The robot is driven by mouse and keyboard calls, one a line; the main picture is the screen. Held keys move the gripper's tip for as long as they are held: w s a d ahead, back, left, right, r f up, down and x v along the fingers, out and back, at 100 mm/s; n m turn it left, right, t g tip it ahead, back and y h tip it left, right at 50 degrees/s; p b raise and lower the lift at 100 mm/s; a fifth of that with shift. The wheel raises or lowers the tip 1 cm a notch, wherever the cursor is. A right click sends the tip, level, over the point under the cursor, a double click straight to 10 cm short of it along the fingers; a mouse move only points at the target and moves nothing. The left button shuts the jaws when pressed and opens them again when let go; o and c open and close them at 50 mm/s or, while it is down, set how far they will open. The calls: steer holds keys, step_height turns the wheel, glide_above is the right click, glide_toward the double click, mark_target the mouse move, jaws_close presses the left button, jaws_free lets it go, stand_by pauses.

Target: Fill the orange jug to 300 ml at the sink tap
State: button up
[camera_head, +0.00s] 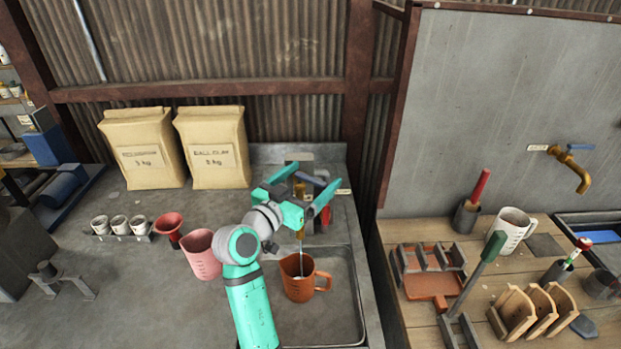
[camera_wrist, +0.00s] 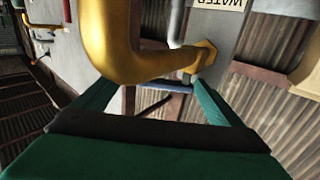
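The orange jug (camera_head: 291,289) stands upright in the sink basin (camera_head: 347,317), handle to the right. A thin pale stream of water (camera_head: 300,258) runs from the brass tap (camera_head: 300,238) into it. The water level and any marks on the jug cannot be read. My gripper (camera_head: 313,176) is at the tap above the jug, its teal fingers spread apart. In the wrist view the brass tap (camera_wrist: 120,45) fills the top, and a blue lever (camera_wrist: 166,88) shows between the open fingers (camera_wrist: 152,86). I cannot tell whether a finger touches the lever.
Left of the sink stand a pink jug (camera_head: 201,258), a red cup (camera_head: 169,230) and small white cups (camera_head: 120,224). Two clay bags (camera_head: 213,150) stand at the back.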

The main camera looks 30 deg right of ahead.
steer(key=shift+a, duration=0.1)
steer(key=v, duration=1)
steer(key=shift+s+a, duration=0.2)
steer(key=shift+a, duration=0.05)
stand_by(6.7)
